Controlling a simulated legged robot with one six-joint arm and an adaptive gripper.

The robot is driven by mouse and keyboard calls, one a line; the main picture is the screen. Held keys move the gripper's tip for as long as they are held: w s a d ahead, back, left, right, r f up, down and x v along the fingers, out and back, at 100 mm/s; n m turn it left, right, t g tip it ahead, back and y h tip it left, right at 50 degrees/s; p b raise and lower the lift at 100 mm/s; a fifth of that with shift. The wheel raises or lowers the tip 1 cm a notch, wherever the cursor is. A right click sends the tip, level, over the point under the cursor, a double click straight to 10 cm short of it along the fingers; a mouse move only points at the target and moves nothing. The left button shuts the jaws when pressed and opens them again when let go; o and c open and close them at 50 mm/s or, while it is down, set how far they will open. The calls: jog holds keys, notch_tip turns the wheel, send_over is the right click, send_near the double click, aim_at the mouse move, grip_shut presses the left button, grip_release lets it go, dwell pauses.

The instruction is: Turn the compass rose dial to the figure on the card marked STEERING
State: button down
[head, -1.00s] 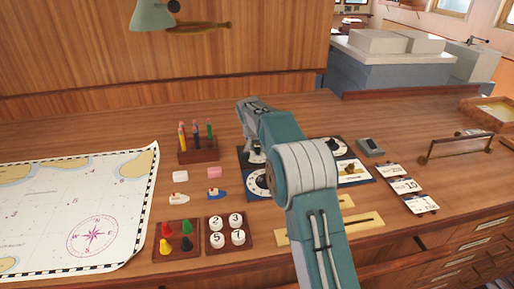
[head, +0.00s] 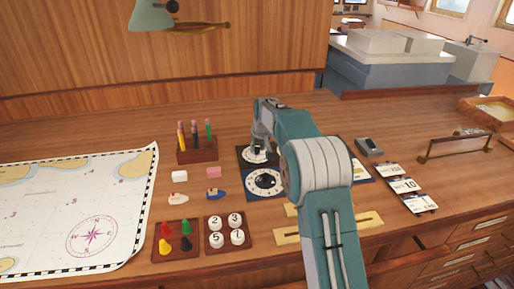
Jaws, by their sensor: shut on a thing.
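A group of dial plates lies on the wooden desk. The upper-left dark plate (head: 243,164) has a white dial (head: 247,158), and a navy plate in front of it has another white-ringed dial (head: 266,182). My gripper (head: 258,150) points down over the upper-left dial and is shut on its knob, which the fingers hide. My arm covers most of the right-hand plates. I cannot tell which dial bears the compass rose.
A pencil block (head: 197,150), two erasers, two small boats and trays of pegs (head: 176,241) and numbered discs (head: 227,232) lie left of the dials. A chart (head: 70,210) covers the far left. A brass rail (head: 455,147) stands at right. Brass strips (head: 360,222) lie in front.

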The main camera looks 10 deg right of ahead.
jog(key=n+y, duration=0.1)
jog(key=n, duration=0.1)
jog(key=n+g+y, duration=0.1)
jog(key=n, duration=0.2)
jog(key=shift+w+d+f+n, duration=0.1)
jog(key=shift+d+f+n, duration=0.1)
jog(key=shift+n, duration=0.1)
jog(key=n, duration=0.2)
jog(key=n+g+y, duration=0.1)
jog(key=n, duration=0.1)
jog(key=shift+w+d+n+g, duration=0.1)
jog(key=shift+w+n+g, duration=0.05)
jog(key=shift+n+g, duration=0.2)
jog(key=shift+n, duration=0.25)
jog(key=shift+c, duration=2.2)
grip_release()
jog(key=shift+r, duration=0.1)
jog(key=shift+r, duration=0.15)
jog(key=v, duration=1.1)
jog(key=shift+d+r, duration=0.2)
jog(key=shift+d, duration=0.05)
